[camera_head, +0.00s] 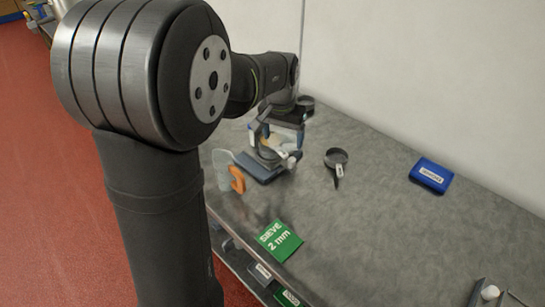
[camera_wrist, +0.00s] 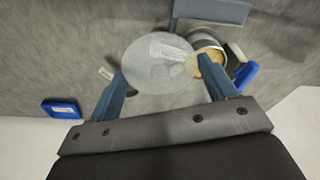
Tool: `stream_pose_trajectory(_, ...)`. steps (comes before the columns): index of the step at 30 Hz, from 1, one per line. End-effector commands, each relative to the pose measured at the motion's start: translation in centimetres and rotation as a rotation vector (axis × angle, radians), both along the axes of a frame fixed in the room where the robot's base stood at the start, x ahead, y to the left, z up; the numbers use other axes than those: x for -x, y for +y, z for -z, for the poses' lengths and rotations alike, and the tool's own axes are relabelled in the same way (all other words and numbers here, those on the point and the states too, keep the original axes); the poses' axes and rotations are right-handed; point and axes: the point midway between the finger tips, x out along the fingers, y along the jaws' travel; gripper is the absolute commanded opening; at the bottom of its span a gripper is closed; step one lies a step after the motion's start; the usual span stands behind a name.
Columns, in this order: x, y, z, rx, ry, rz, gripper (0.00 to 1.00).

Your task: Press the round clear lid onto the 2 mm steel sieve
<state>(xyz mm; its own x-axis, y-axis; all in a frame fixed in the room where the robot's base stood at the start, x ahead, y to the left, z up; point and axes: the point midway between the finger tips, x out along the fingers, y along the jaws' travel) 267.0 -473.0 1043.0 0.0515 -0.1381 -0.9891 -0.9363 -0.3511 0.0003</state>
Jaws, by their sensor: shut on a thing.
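The round clear lid (camera_wrist: 158,62) is between the two blue fingers of my gripper (camera_wrist: 163,72), which is shut on its rim. In the wrist view the lid partly overlaps a round steel vessel (camera_wrist: 205,40) with a tan inside, which I take for the sieve. In the head view my gripper (camera_head: 272,134) is over the blue-grey stand (camera_head: 262,172), and the tan round inside (camera_head: 268,154) shows under the fingers. The lid appears nearer the camera than the vessel and off to one side; I cannot tell whether they touch. No mesh size is readable on the vessel.
A green "SIEVE 2 mm" card (camera_head: 280,240) lies near the front edge. A dark round sieve-like tool (camera_head: 336,157) lies right of the stand. A clear piece with an orange part (camera_head: 237,180) stands left. A blue box (camera_head: 431,175) is farther right.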

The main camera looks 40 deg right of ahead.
Motion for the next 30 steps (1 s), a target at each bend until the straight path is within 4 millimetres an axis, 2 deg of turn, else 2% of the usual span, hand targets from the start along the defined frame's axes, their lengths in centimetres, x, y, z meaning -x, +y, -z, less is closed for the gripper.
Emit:
stream_pose_trajectory(1, -1.8, -1.0, -0.2, 0.001, 0.000, -0.005, 0.55)
stream_pose_trajectory(3, -3.8, -2.1, -0.5, 0.001, 0.001, -0.004, 0.55)
stream_pose_trajectory(6, -6.2, -3.3, -0.9, 0.003, 0.001, -0.002, 0.55)
stream_pose_trajectory(10, -8.3, -4.1, -1.1, 0.003, 0.001, 0.001, 0.55)
stream_pose_trajectory(17, -9.3, -4.5, -0.7, 0.002, 0.002, 0.004, 0.55)
stream_pose_trajectory(30, -9.3, -4.5, 3.9, 0.002, 0.001, 0.003, 0.55)
